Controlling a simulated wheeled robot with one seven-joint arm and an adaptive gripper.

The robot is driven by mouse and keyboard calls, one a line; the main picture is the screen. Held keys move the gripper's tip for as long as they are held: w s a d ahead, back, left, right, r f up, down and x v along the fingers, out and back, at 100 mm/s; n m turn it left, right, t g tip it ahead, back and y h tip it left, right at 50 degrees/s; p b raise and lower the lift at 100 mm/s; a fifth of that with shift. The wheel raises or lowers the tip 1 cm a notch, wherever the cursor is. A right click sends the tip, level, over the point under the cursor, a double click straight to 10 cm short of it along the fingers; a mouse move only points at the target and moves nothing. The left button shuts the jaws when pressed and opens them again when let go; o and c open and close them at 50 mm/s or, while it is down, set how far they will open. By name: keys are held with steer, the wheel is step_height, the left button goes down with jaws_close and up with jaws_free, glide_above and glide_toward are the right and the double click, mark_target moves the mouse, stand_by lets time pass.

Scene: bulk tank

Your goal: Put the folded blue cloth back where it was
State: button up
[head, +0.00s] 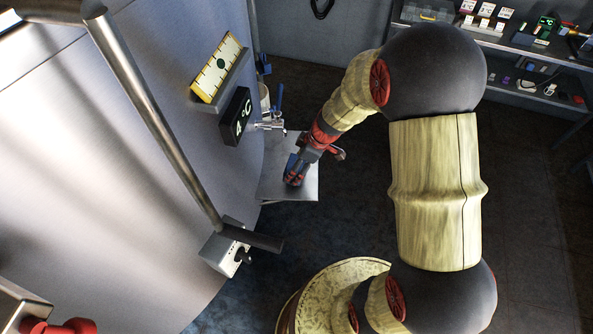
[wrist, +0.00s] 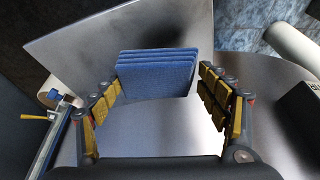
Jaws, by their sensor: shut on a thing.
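The folded blue cloth (wrist: 157,72) is a stack of several flat layers between my fingers in the wrist view. My gripper (wrist: 160,92) is shut on it, with yellow pads at its left and right sides. In the head view my gripper (head: 293,180) points down over a small metal shelf (head: 305,190) beside the tank, with a bit of the blue cloth (head: 290,164) showing at the fingers. The bare metal of the shelf (wrist: 110,40) shows behind the cloth in the wrist view. I cannot tell whether the cloth touches the shelf.
The large steel tank (head: 110,190) fills the left, with a 4 °C display (head: 236,116), a yellow-framed gauge (head: 216,68) and a metal tap (head: 270,125) near the shelf. A pipe (head: 155,115) runs down to a grey box (head: 224,250). Stocked shelves (head: 510,45) stand at the back right.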

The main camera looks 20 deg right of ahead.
steer(key=shift+w+d+f, duration=0.1)
steer(key=shift+w+f, duration=0.15)
steer(key=shift+f, duration=0.1)
steer(key=shift+f+b, duration=0.5)
steer(key=shift+f, duration=0.9)
steer(key=shift+f, duration=0.15)
steer(key=o, duration=1)
